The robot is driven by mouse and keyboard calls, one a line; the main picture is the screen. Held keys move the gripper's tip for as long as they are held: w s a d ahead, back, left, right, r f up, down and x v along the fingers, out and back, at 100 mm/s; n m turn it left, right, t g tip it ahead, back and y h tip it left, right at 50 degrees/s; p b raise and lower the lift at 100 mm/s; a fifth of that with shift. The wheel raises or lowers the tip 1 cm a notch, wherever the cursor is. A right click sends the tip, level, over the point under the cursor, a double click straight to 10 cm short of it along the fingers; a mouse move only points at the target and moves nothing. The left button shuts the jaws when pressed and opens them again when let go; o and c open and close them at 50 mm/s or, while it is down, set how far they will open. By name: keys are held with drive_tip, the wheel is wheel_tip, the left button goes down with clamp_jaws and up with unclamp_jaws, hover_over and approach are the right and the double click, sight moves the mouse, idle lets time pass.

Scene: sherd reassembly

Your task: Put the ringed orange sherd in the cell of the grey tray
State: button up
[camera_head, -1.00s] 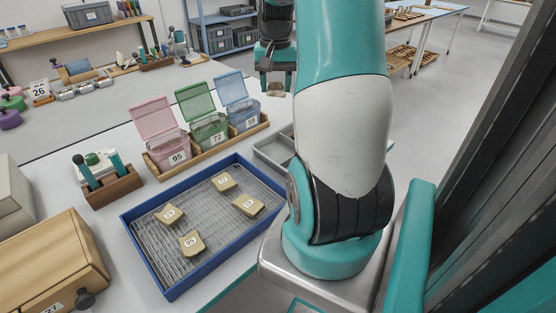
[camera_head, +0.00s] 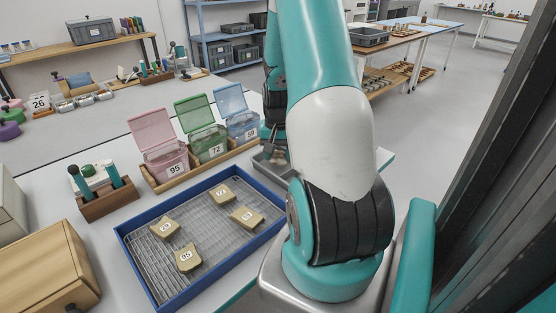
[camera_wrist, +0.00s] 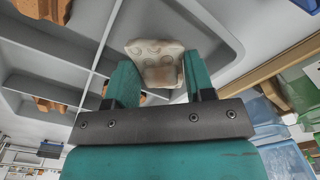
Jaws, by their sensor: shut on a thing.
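My gripper (camera_wrist: 158,68) is shut on a pale cream sherd (camera_wrist: 156,58) with ring marks on its face, seen in the wrist view between the two teal fingers. The grey tray (camera_wrist: 85,52) with its divided cells lies behind the sherd. The sherd shows in front of a cell; I cannot tell whether it touches the floor of it. Orange pieces (camera_wrist: 50,104) show in other cells. In the head view the grey tray (camera_head: 262,170) is mostly hidden by my arm, and my gripper (camera_head: 274,150) is low over it.
A blue tray (camera_head: 150,287) with a wire grid holds several numbered tan sherds (camera_head: 186,258). Pink, green and blue open-lidded boxes (camera_head: 208,142) stand in a wooden holder beside the grey tray. A tool block (camera_head: 108,200) and a wooden box (camera_head: 45,262) stand at left.

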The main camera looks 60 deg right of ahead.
sight(278, 154)
drive_tip(key=shift+f, duration=1.1)
drive_tip(key=o, duration=0.9)
drive_tip(key=shift+f, duration=0.1)
wheel_tip(278, 154, up, 12)
drive_tip(key=shift+a+r+p, duration=0.1)
drive_tip(key=shift+r+p, duration=0.05)
drive_tip(key=shift+p, duration=0.45)
drive_tip(key=w+a+r+n+t+y, duration=0.1)
drive_tip(key=w+a+r+n, duration=0.15)
drive_tip(key=a, duration=0.65)
drive_tip(key=w+a+r+n, duration=0.15)
drive_tip(key=a+n, duration=0.25)
drive_tip(key=a, duration=0.5)
drive_tip(key=w+a+r+n+t+y, duration=0.1)
drive_tip(key=w+a+r+n, duration=0.2)
drive_tip(key=a, duration=0.6)
drive_tip(key=s+a+r+n, duration=0.1)
drive_tip(key=s+a+n, duration=0.2)
drive_tip(key=s+a, duration=0.1)
drive_tip(key=s+a+r+n+g+y, duration=0.1)
drive_tip(key=s+a+n, duration=0.3)
drive_tip(key=a, duration=0.3)
drive_tip(key=s+a+r+n+g+y, duration=0.1)
drive_tip(key=s+a+n, duration=0.2)
drive_tip(key=s+a, duration=0.3)
drive_tip(key=shift+s+r, duration=0.25)
drive_tip(key=shift+r, duration=0.15)
